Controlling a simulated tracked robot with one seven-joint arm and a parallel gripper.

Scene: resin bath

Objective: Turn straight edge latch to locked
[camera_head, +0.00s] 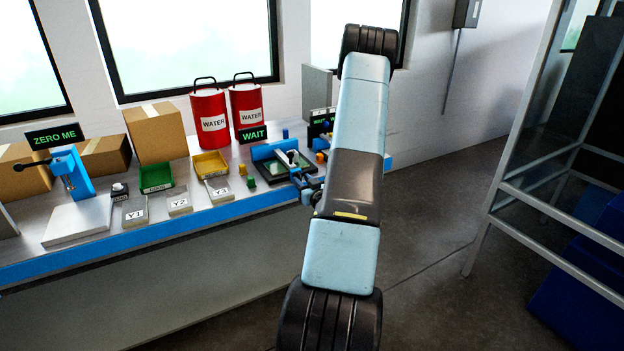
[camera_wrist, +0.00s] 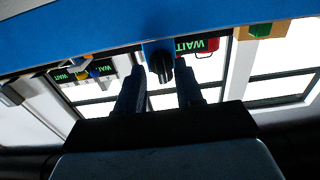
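The fixture with the straight edge is a black tray (camera_head: 284,173) with a blue block (camera_head: 268,150) and a pale bar (camera_head: 287,158), on the bench below a green WAIT sign (camera_head: 253,133). My gripper (camera_head: 308,188) is at the tray's right front corner, partly hidden by my arm. In the wrist view, which is upside down, a dark knob-like part (camera_wrist: 160,67), apparently the latch, sits on a blue mount (camera_wrist: 154,45). My gripper (camera_wrist: 160,86) is open, its fingers either side of the knob's line with gaps showing. The latch's lock position cannot be told.
The bench (camera_head: 150,232) has a blue front edge. Left of the fixture are a yellow bin (camera_head: 210,164), a green bin (camera_head: 157,178), small labelled trays and two red WATER cans (camera_head: 209,122). A glass-sided frame (camera_head: 500,190) stands right. The floor between is clear.

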